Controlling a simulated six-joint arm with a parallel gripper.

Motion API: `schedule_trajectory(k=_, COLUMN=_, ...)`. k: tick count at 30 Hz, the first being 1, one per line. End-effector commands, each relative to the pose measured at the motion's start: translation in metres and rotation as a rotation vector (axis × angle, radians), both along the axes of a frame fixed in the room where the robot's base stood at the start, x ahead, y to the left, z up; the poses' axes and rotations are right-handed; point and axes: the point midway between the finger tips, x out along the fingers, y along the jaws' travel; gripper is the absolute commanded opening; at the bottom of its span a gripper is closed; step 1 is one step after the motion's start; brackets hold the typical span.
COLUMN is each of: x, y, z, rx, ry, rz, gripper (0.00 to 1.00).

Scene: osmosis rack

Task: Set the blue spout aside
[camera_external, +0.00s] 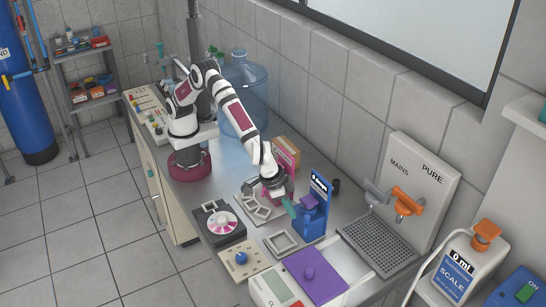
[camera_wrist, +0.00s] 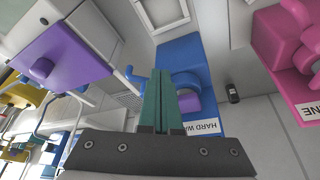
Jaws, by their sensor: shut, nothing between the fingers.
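A blue unit (camera_external: 312,222) stands on the bench right of my gripper, with an upright sign and a purple part (camera_external: 309,202) near its top. In the wrist view the blue unit (camera_wrist: 185,50) lies behind my fingers, with a label partly reading "HARD WA". A blue spout-like piece (camera_wrist: 188,79) projects there above the purple part (camera_wrist: 194,102); my fingers partly hide it, and I cannot tell whether they touch it. My gripper (camera_external: 290,207) has teal fingers, also seen in the wrist view (camera_wrist: 170,75). They are shut and empty beside the blue unit.
A pink unit (camera_wrist: 285,40) stands beside the blue one. A purple block with a knob (camera_external: 322,279), a beige plate (camera_external: 232,268) with a blue knob (camera_external: 241,258) and a square frame (camera_external: 284,242) lie nearer the front. A grated tray (camera_external: 378,243) is at right.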

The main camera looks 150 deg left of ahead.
Motion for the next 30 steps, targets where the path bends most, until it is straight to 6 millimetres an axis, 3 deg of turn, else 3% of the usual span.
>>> schedule_trajectory(k=5, x=-0.015, y=-0.033, z=0.001, rx=0.001, ry=0.001, rz=-0.006, gripper=0.0)
schedule_trajectory(k=12, x=-0.023, y=-0.051, z=0.056, rx=0.001, ry=-0.004, rz=-0.002, gripper=0.0)
schedule_trajectory(k=18, x=-0.029, y=-0.062, z=0.086, rx=0.001, ry=-0.003, rz=-0.001, gripper=0.0)
schedule_trajectory(k=30, x=-0.031, y=-0.065, z=0.093, rx=0.0, ry=0.0, rz=-0.001, gripper=0.0)
